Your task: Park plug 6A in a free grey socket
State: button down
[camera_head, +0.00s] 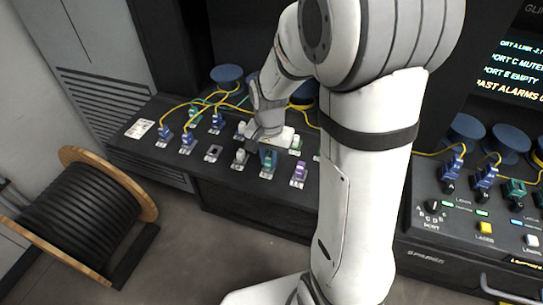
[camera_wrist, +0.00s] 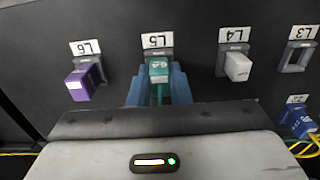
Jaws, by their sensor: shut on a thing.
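A teal plug (camera_wrist: 158,70) is at the grey socket labelled L5 (camera_wrist: 157,53) in the wrist view. Its small print is not legible, so I cannot tell whether it is plug 6A. My gripper (camera_wrist: 158,88) has its blue fingers on both sides of this plug and is shut on it. The plug lines up with the socket; I cannot tell how deep it sits. In the head view my gripper (camera_head: 268,158) is over the front row of the panel. The grey socket L3 (camera_wrist: 295,57) is empty; it also shows in the head view (camera_head: 213,153).
A purple plug (camera_wrist: 83,82) sits at L6 and a white one (camera_wrist: 238,67) at L4, either side of my gripper. Blue plugs (camera_head: 187,141) with yellow fibres are at the left. A cable drum (camera_head: 85,210) stands on the floor; a control desk (camera_head: 470,215) is at right.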

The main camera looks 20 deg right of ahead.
jog(key=c, duration=1.3)
grip_release()
jog(key=shift+o, duration=0.2)
notch_tip(320, 180, up, 8)
jog(key=shift+f, duration=0.1)
jog(key=s+r+n+t, duration=0.2)
jog(key=s+r+n, duration=0.2)
jog(key=s, duration=1)
jog(key=n, duration=0.3)
jog(key=shift+d+r+t, duration=0.2)
jog(key=shift+d+t, duration=0.15)
jog(key=shift+t, duration=0.05)
